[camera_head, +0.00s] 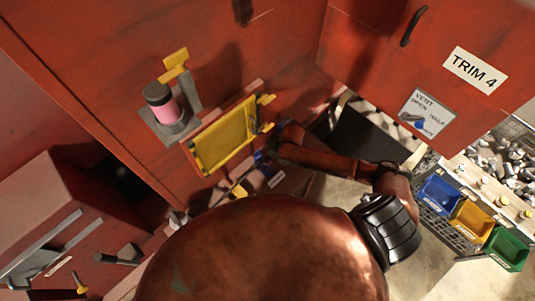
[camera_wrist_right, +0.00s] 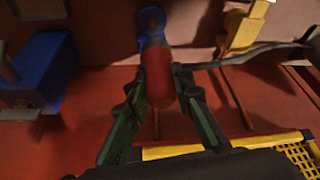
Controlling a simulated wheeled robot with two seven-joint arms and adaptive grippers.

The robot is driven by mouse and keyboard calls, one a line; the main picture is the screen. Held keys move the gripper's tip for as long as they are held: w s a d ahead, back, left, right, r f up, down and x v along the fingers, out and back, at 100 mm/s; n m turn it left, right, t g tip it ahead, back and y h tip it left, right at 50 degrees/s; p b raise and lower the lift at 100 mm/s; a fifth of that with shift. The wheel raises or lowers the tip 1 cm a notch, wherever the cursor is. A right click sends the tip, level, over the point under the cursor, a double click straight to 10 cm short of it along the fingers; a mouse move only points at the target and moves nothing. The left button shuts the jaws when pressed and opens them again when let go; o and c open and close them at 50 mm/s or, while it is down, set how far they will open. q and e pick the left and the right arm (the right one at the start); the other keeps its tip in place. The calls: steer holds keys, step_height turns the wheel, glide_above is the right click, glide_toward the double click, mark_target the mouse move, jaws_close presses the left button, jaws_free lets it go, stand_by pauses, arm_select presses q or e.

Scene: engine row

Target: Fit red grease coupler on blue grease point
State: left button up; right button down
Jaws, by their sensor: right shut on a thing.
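The red grease coupler (camera_wrist_right: 158,78) is a red cylinder in the right wrist view, with a dark grey hose running off to the right behind it. My right gripper (camera_wrist_right: 161,88) is shut on it, one dark finger on each side. The blue grease point (camera_wrist_right: 151,18) shows directly beyond the coupler's far end on the red wall. The two overlap in this view, and I cannot tell whether they touch. In the head view my right gripper (camera_head: 268,155) is small and dark beside the yellow-framed panel, and the coupler is not clear there. My left gripper is not in view.
A blue block (camera_wrist_right: 38,75) is left of the gripper and a yellow fitting (camera_wrist_right: 238,30) right of the grease point. The yellow-framed panel (camera_head: 222,138) is close to the gripper. Blue (camera_head: 437,195), yellow (camera_head: 471,220) and green (camera_head: 505,249) bins stand at right.

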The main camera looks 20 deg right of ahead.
mark_target(268, 164)
steer(key=shift+f+b, duration=0.6)
steer(key=shift+f, duration=0.15)
steer(key=shift+f+b, duration=1)
steer(key=shift+f, duration=1.1)
steer(key=shift+p, duration=0.45)
steer(key=shift+p, duration=0.75)
steer(key=shift+f+b, duration=0.6)
steer(key=shift+f, duration=0.9)
steer(key=c, duration=1.6)
jaws_free()
steer(key=shift+f, duration=0.1)
